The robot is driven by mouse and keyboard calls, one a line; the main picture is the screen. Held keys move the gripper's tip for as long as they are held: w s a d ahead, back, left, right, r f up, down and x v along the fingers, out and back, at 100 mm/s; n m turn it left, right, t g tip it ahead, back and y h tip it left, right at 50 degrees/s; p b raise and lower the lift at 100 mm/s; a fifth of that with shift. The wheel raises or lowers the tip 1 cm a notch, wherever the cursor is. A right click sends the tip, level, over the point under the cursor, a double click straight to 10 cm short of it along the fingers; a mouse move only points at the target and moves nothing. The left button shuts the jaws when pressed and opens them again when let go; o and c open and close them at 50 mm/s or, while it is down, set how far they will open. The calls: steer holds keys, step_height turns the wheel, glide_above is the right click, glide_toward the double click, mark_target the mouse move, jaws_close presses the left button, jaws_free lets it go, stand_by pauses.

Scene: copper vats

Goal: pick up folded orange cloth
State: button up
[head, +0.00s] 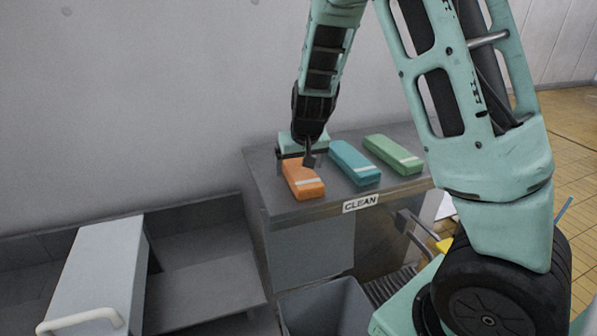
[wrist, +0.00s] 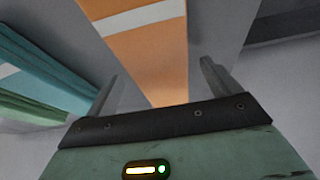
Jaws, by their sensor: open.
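The folded orange cloth (head: 304,182) with a pale stripe lies on the left part of the grey table top marked CLEAN. My gripper (head: 302,160) is over its far end, pointing down, with its jaws open. In the wrist view the orange cloth (wrist: 150,50) runs up from between the two fingers (wrist: 160,85), one on each side. I cannot tell whether the fingers touch it. Part of the cloth's far end is hidden behind my gripper in the head view.
A folded teal cloth (head: 354,163) and a green cloth (head: 393,155) lie to the right on the same table (head: 262,172). A CLEAN label (head: 360,203) is on its front edge. A grey bin (head: 328,308) stands below in front. A wall rises behind.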

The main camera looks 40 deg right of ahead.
steer(key=c, duration=1.2)
steer(key=shift+r, duration=0.15)
